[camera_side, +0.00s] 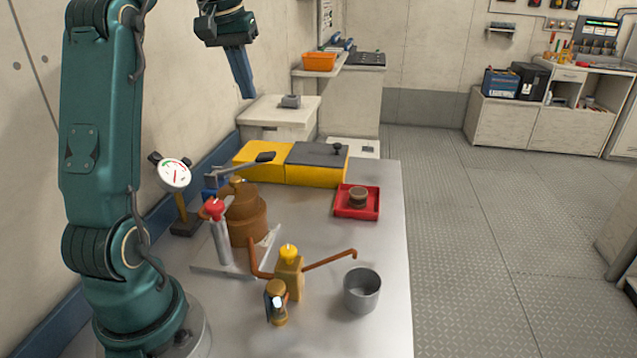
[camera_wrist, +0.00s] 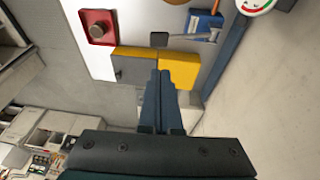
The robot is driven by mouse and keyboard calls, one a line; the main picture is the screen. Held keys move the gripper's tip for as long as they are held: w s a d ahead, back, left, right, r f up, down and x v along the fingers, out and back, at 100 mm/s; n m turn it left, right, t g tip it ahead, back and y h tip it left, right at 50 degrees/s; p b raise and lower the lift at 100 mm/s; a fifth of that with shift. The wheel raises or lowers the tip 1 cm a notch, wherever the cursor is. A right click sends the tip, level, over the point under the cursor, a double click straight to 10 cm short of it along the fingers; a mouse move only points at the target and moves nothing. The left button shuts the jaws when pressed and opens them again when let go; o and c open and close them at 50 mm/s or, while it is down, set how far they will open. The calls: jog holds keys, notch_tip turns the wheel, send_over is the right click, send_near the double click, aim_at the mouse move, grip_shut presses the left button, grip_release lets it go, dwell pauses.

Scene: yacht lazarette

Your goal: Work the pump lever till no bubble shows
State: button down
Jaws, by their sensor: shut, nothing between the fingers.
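The brown pump body (camera_side: 247,218) stands on the metal bench. Its grey pump lever (camera_side: 240,166) ends in a black grip near the yellow box; the lever (camera_wrist: 188,37) also shows in the wrist view. A small brass fitting with a pale, bright window (camera_side: 277,302) stands at the front; I cannot tell whether a bubble shows in it. A yellow-capped brass block (camera_side: 288,275) stands behind it, with copper pipes. My gripper (camera_side: 246,94) is shut and empty, high above and behind the lever, apart from it. Its fingers (camera_wrist: 161,76) show in the wrist view.
A round gauge (camera_side: 173,173) stands left of the pump. A red-topped cylinder (camera_side: 216,235) stands close in front. A yellow and grey box (camera_side: 262,160) lies behind. A red tray (camera_side: 342,211) holds a round brown part. A grey cup (camera_side: 362,292) stands front right. The bench's right side has free room.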

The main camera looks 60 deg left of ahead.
jog(key=x, duration=0.8)
jog(key=d+x, duration=0.1)
jog(key=x, duration=0.3)
jog(key=shift+s+d+f, duration=0.1)
jog(key=shift+s+f, duration=0.05)
jog(key=shift+f, duration=0.15)
notch_tip(320, 180, down, 6)
jog(key=w+d+g+y, duration=0.2)
jog(key=shift+f+m+y, duration=0.2)
jog(key=shift+m+y, duration=0.1)
jog(key=shift+w+d, duration=0.1)
send_near(267, 154)
jog(key=shift+w+d+r, duration=0.3)
jog(key=shift+w+d, duration=0.35)
jog(key=shift+d, duration=0.2)
jog(key=shift+w+d+r, duration=0.3)
jog(key=shift+w+d, duration=0.4)
jog(key=shift+d, duration=0.15)
